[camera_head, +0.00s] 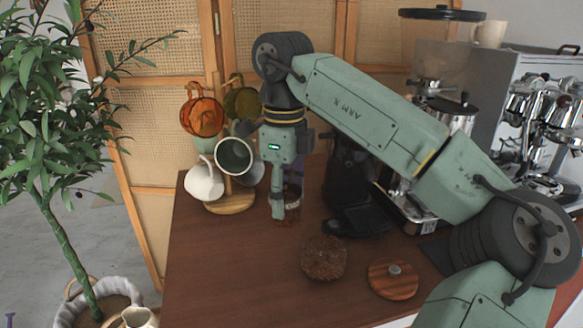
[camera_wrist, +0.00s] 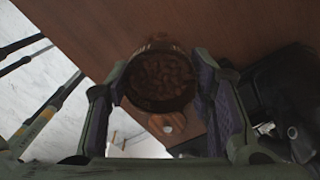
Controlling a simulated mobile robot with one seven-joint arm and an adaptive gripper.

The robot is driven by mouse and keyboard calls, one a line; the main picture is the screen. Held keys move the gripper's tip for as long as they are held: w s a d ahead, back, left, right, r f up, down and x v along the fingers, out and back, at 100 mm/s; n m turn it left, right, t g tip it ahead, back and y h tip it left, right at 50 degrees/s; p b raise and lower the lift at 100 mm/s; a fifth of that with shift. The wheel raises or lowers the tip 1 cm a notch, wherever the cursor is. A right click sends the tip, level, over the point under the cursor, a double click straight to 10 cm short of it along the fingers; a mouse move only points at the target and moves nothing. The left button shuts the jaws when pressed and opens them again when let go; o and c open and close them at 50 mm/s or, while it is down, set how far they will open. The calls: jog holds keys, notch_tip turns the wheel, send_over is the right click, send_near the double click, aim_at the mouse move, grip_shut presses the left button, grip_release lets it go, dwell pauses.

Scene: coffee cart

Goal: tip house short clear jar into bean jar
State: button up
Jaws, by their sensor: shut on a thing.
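My gripper (camera_head: 285,203) points down over the table and is shut on the short clear jar (camera_head: 293,204), which holds dark beans low in it. The finger partly hides this jar in the head view. In the wrist view a round mass of beans in the short clear jar (camera_wrist: 160,82) fills the gap between the two fingers. The bean jar (camera_head: 323,258) is a wider clear jar with brown beans, standing open on the table in front and to the right of my gripper. The held jar is apart from it. I cannot tell the held jar's exact tilt.
A round wooden lid with a knob (camera_head: 393,280) lies right of the bean jar. A mug tree (camera_head: 230,200) with several mugs stands left of my gripper. A black grinder (camera_head: 350,190) and an espresso machine (camera_head: 540,110) stand right. The table's front left is clear.

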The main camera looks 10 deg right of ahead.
jog(key=d+t+y, duration=0.1)
jog(key=d+f+m+t+y, duration=0.1)
jog(key=d+t, duration=0.1)
jog(key=w+d+f+m+t+y+b, duration=0.1)
jog(key=t, duration=0.1)
jog(key=shift+w+d+f, duration=0.1)
jog(key=shift+d+f, duration=0.05)
jog(key=shift+d, duration=0.05)
dwell(1.0)
jog(key=shift+s+d+f+t+y+b, duration=0.4)
jog(key=shift+s+t+y+b, duration=0.2)
jog(key=shift+t+b, duration=0.25)
jog(key=shift+s+d+f+t+y+b, duration=0.3)
jog(key=shift+s+t+y+b, duration=0.3)
jog(key=shift+b, duration=0.5)
jog(key=shift+t+b, duration=0.4)
jog(key=shift+t, duration=0.15)
jog(key=shift+d+y, duration=0.1)
jog(key=shift+y, duration=0.2)
jog(key=shift+r+t+y+b, duration=0.15)
jog(key=shift+t+y+b, duration=0.15)
jog(key=shift+t+b, duration=0.2)
